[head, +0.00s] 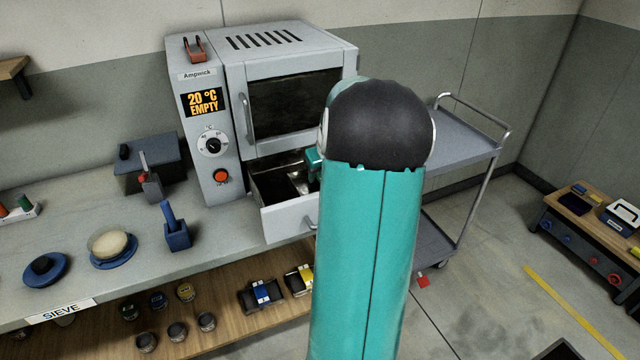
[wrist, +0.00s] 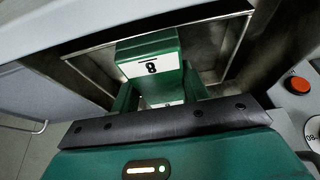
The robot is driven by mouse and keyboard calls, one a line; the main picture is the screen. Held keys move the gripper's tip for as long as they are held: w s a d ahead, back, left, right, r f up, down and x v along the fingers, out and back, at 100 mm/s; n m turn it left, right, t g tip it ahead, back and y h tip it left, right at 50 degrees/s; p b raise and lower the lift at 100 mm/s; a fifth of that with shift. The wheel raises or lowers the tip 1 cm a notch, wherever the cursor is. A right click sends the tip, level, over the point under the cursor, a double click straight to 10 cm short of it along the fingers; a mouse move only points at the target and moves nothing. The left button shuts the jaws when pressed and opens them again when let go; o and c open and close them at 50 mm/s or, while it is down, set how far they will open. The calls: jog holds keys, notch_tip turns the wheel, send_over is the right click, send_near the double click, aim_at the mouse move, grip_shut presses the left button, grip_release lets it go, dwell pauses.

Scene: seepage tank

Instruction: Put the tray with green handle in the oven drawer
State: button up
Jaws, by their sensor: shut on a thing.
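The grey oven (head: 290,55) stands on the bench. Its lower drawer (head: 285,222) is pulled out, and its upper door is shut. A shiny metal tray (head: 299,182) shows inside the drawer, partly hidden by my arm. My teal gripper (head: 313,160) reaches down over the drawer from the right. Metal walls of the drawer (wrist: 240,45) show around the fingers. Whether the tray rests flat on the drawer floor cannot be told.
The oven panel reads 20 °C EMPTY, with a red button (head: 221,176) beside the drawer. A blue holder (head: 177,232), a sieve dish (head: 112,245) and a dark box (head: 150,160) stand on the bench at left. A grey cart (head: 465,140) stands right of the oven.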

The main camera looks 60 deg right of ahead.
jog(key=shift+s+f, duration=0.15)
jog(key=shift+f, duration=1.95)
jog(key=shift+f, duration=0.1)
jog(key=o, duration=1.2)
